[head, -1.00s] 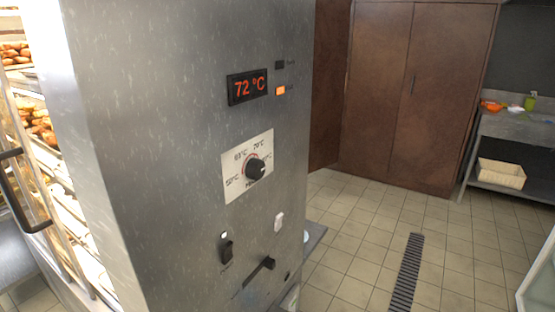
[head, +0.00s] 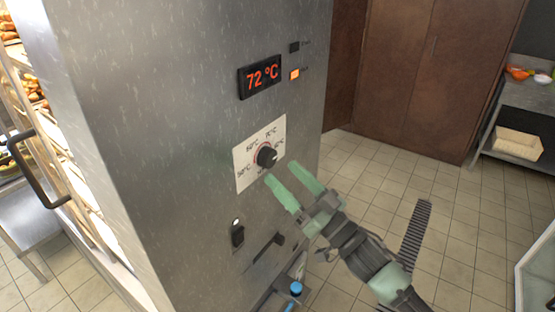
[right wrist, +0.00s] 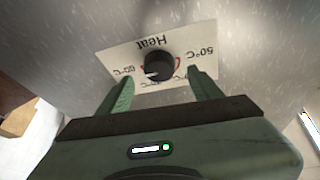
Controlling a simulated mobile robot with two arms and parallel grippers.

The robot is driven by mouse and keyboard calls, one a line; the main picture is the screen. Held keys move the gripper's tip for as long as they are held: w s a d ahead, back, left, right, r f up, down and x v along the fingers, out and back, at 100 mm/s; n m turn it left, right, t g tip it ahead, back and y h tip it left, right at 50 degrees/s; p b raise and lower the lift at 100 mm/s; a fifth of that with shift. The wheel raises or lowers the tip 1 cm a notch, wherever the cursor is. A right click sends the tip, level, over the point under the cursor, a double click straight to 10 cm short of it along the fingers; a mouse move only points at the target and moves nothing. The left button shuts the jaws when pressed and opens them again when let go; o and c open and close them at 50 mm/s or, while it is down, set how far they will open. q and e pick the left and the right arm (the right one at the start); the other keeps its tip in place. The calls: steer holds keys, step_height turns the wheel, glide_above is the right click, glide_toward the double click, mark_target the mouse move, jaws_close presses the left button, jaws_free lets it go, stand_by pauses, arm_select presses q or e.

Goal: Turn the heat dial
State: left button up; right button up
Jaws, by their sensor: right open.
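The heat dial (head: 266,157) is a round black knob on a white plate (head: 243,161) printed with temperatures, on the steel cabinet's front. My right gripper (head: 289,182) is open, with its green fingers just below and to the right of the dial in the head view. In the right wrist view the dial (right wrist: 158,66) shows beyond and between the two fingertips (right wrist: 160,84), with nothing held. No contact with the knob is visible. My left gripper is not in view.
A red display (head: 262,76) above the dial reads 72 °C, beside a lit orange indicator (head: 295,74). A black switch (head: 237,235) and a dark lever (head: 268,247) sit below. A door handle (head: 38,172) stands out at the left.

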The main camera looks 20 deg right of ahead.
mark_target(272, 162)
steer(key=shift+p+x, duration=0.5)
steer(key=shift+x, duration=1.5)
steer(key=c, duration=1.4)
steer(key=shift+f, duration=0.1)
steer(key=shift+d, duration=0.1)
